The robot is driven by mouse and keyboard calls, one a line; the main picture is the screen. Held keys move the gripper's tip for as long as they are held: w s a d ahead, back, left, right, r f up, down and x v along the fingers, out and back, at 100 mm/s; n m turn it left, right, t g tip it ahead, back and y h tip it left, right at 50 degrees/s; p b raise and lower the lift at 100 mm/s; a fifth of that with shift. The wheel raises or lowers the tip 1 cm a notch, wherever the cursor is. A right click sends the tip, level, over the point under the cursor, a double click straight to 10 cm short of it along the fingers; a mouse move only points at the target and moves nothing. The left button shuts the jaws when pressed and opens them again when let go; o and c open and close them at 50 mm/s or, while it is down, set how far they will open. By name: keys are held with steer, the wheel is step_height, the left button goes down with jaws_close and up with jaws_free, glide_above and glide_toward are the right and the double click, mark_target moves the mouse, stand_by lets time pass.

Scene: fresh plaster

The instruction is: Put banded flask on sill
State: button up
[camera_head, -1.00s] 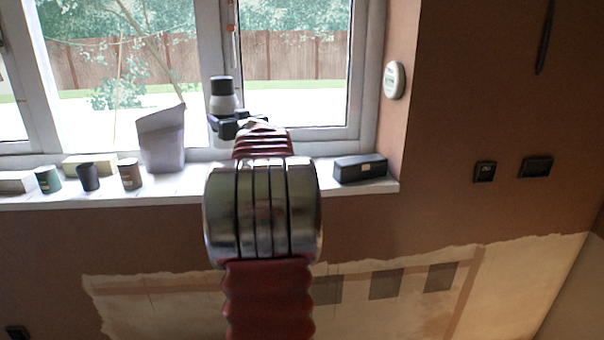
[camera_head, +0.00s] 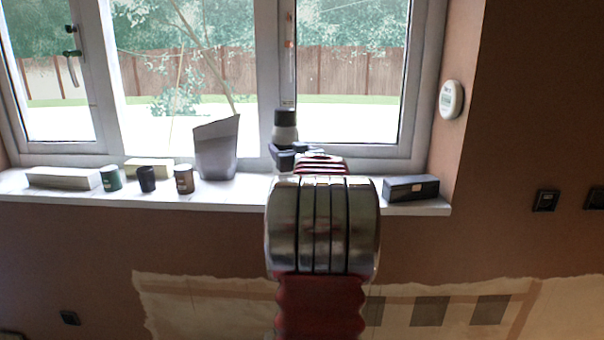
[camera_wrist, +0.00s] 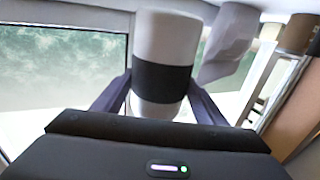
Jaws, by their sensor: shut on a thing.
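In the wrist view the flask (camera_wrist: 165,50) shows a pale body with a dark band, between the two fingers. My gripper (camera_head: 284,156) is shut on it; in the wrist view the fingers of my gripper (camera_wrist: 163,95) press on both sides at the band. The white sill (camera_head: 235,192) runs under the window. My arm hides part of the sill and the flask's lower end in the head view, so I cannot tell whether the flask touches it.
On the sill are a grey bag-like vessel (camera_head: 216,148), a brown cup (camera_head: 184,180), a dark cup (camera_head: 147,179), a green cup (camera_head: 110,178), pale blocks (camera_head: 64,177) and a black box (camera_head: 411,188). Bare sill shows between the grey vessel and my arm.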

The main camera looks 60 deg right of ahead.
steer(key=shift+f, duration=1.4)
steer(key=shift+f, duration=1.85)
steer(key=shift+f, duration=0.1)
steer(key=o, duration=1.5)
steer(key=shift+f, duration=0.1)
steer(key=shift+o, duration=0.2)
